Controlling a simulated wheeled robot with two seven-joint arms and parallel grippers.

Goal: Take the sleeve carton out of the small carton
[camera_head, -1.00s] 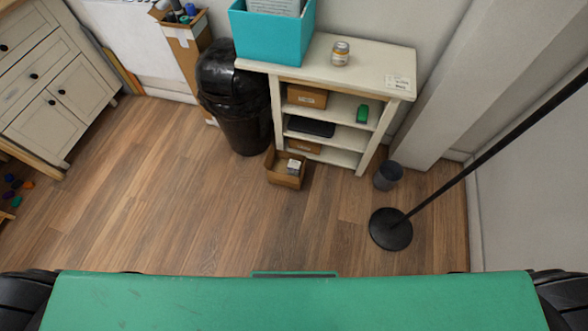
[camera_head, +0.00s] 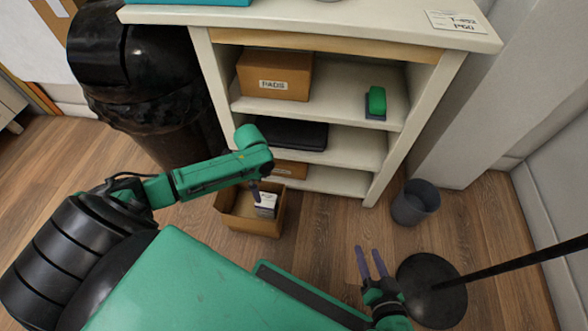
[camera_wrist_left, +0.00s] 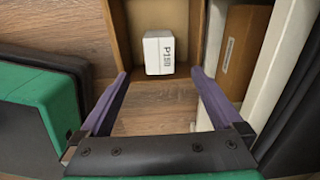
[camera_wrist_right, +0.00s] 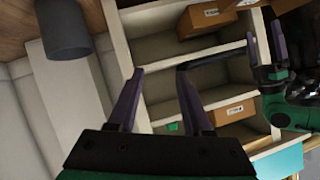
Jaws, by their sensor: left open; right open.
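The small carton (camera_head: 238,222) is an open brown box on the floor in front of the shelf. The sleeve carton (camera_head: 265,205) is a small white box with dark print, inside it toward the right. It also shows in the left wrist view (camera_wrist_left: 158,52), beyond and between my open fingertips, not touching them. My left gripper (camera_head: 254,190) is over the small carton, mostly hidden behind my own arm in the head view; its fingers (camera_wrist_left: 160,75) are apart and empty. My right gripper (camera_head: 368,250) is open and empty, above the floor right of the small carton.
The white shelf (camera_head: 340,182) stands close behind the small carton, holding a PADS box (camera_head: 274,74) and a green-topped item (camera_head: 376,102). A black bin (camera_head: 150,90) is at left. A grey bucket (camera_head: 414,204) and black lamp base (camera_head: 430,290) are at right.

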